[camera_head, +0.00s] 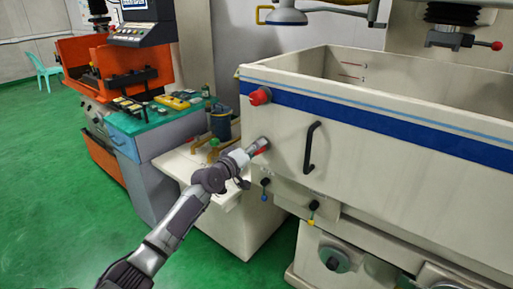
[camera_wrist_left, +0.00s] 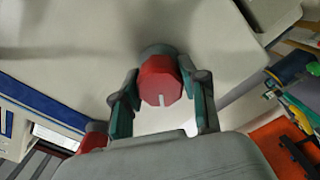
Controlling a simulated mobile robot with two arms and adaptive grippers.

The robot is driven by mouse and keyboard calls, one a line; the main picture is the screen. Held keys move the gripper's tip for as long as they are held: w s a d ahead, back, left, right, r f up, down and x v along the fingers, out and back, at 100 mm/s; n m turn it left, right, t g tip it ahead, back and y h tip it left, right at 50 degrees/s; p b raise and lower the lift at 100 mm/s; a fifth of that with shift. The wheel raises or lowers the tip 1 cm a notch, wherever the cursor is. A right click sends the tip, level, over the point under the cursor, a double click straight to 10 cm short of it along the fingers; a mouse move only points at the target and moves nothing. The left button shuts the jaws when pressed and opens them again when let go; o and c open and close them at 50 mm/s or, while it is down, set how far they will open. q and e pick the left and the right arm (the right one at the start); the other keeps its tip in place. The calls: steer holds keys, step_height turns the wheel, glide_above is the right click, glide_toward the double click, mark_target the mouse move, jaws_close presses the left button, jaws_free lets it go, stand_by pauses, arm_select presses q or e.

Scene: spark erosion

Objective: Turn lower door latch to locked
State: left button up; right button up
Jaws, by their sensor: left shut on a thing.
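The lower door latch is a red faceted knob (camera_wrist_left: 160,80) with a white mark on its face, on the left end of the cream tank front. In the wrist view it sits between the two fingers of my left gripper (camera_wrist_left: 163,92), which is shut on it. The white mark points toward the bottom of that view. In the head view my left gripper (camera_head: 256,147) reaches the latch, and only a little red shows there. The upper red latch (camera_head: 260,96) is above it near the tank's blue stripe. My right gripper is not in view.
A black door handle (camera_head: 310,147) is just right of the lower latch. Small levers with blue and yellow tips (camera_head: 311,222) hang below. A cream cabinet and a blue-grey bench (camera_head: 170,135) with tools stand left. Green floor is open at lower left.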

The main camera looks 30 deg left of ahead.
arm_select(q)
steer(key=n+p, duration=0.1)
steer(key=n, duration=0.2)
steer(key=shift+n, duration=0.4)
steer(key=shift+n+p, duration=0.85)
steer(key=shift+n, duration=1.35)
steer(key=o, duration=1.1)
steer(key=shift+o, duration=0.2)
steer(key=s+a, duration=0.1)
steer(key=s, duration=1.1)
steer(key=shift+f, duration=0.1)
